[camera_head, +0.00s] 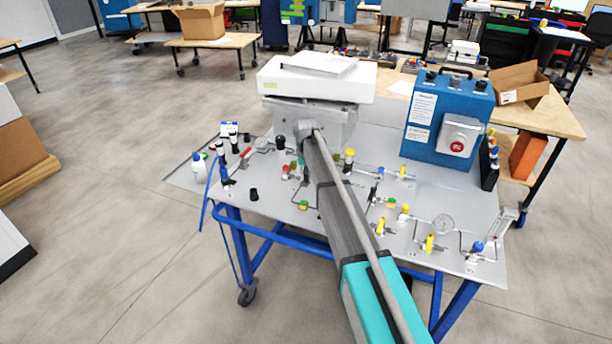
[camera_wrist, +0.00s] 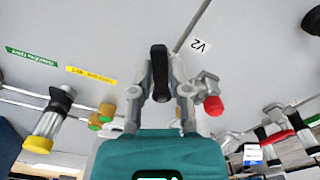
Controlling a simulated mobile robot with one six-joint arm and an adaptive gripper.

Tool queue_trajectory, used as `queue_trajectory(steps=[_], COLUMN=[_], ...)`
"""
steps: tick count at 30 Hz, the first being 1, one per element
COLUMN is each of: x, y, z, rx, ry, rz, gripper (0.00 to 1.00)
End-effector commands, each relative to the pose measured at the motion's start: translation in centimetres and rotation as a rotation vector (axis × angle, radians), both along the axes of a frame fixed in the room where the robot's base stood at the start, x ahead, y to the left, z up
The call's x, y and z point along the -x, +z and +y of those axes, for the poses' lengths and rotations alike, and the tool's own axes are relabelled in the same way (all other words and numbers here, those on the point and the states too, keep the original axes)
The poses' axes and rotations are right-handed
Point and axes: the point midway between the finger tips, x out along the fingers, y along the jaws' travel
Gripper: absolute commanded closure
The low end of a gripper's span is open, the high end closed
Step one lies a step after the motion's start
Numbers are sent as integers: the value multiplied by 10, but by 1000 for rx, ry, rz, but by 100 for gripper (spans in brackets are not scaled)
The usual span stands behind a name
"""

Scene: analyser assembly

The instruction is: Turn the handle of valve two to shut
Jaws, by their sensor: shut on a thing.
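In the wrist view, the handle of valve two (camera_wrist: 158,62) is a black upright bar beside a white label (camera_wrist: 198,46) reading V2. My gripper (camera_wrist: 160,90) has its two grey fingers closed on either side of this handle. The valve body below the handle is mostly hidden by the fingers and the teal gripper housing. A thin metal tube runs up and right from behind the handle. In the head view, my arm covers the gripper and the valve.
A red-capped fitting (camera_wrist: 213,105) is close to the right finger. A yellow-ended black fitting (camera_wrist: 48,120) lies to the left. A white instrument (camera_head: 317,80) stands behind.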

Motion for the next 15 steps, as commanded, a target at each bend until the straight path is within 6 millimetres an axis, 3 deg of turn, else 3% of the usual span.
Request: queue_trajectory(steps=[15], x=[-4], y=[0], z=[-13], rx=[0], ry=[337], rz=[1], gripper=[100])
